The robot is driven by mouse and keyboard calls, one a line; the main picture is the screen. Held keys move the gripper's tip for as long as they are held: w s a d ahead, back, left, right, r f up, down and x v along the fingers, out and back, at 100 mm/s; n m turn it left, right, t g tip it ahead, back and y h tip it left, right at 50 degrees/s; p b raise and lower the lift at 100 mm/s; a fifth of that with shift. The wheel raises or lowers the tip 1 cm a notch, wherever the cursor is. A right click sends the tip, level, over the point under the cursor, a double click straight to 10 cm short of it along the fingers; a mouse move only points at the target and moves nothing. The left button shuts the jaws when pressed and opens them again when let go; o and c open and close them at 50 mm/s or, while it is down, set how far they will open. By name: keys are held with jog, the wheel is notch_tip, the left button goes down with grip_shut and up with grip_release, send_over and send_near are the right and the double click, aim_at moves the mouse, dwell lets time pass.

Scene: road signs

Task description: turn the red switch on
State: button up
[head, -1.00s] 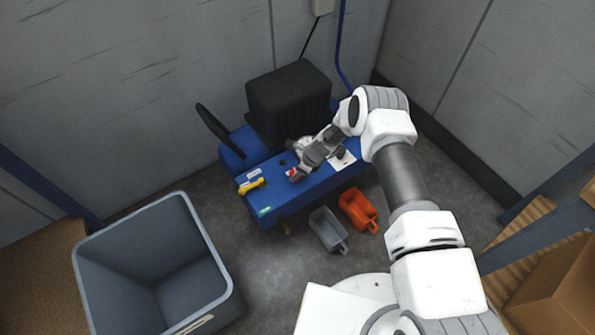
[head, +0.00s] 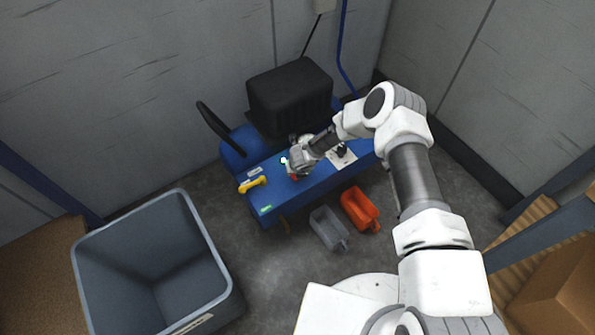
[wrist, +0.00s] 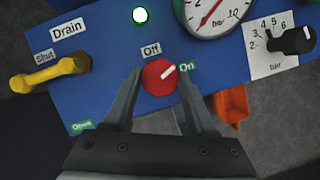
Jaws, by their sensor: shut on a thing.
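The red switch (wrist: 159,77) is a round knob on the blue panel (wrist: 105,95), between the labels Off and On. Its white mark points up and right to the green On label (wrist: 187,66). My gripper (wrist: 160,92) has one finger on each side of the knob and is shut on it. In the head view the gripper (head: 295,171) is at the blue unit's top, with a bit of the red switch (head: 294,178) showing beneath it. A small lamp (wrist: 140,14) above the Off label is lit greenish white.
A yellow drain handle (wrist: 50,75) is left of the switch. A pressure gauge (wrist: 212,12) and a black knob (wrist: 291,40) are to the right. Grey (head: 328,229) and orange (head: 360,210) bins are on the floor in front; a large grey bin (head: 205,240) stands at left.

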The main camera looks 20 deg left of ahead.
jog(key=shift+a+m+t+h, duration=0.15)
jog(key=shift+m+h, duration=0.25)
jog(key=shift+m, duration=0.7)
jog(key=shift+m+t+h, duration=0.15)
jog(key=shift+m+h, duration=0.25)
jog(key=shift+m, duration=0.7)
jog(key=o, duration=1.4)
jog(key=shift+c, duration=0.2)
jog(key=p+v, duration=0.6)
jog(key=v, duration=1.1)
jog(key=shift+r, duration=0.25)
jog(key=shift+a, duration=0.1)
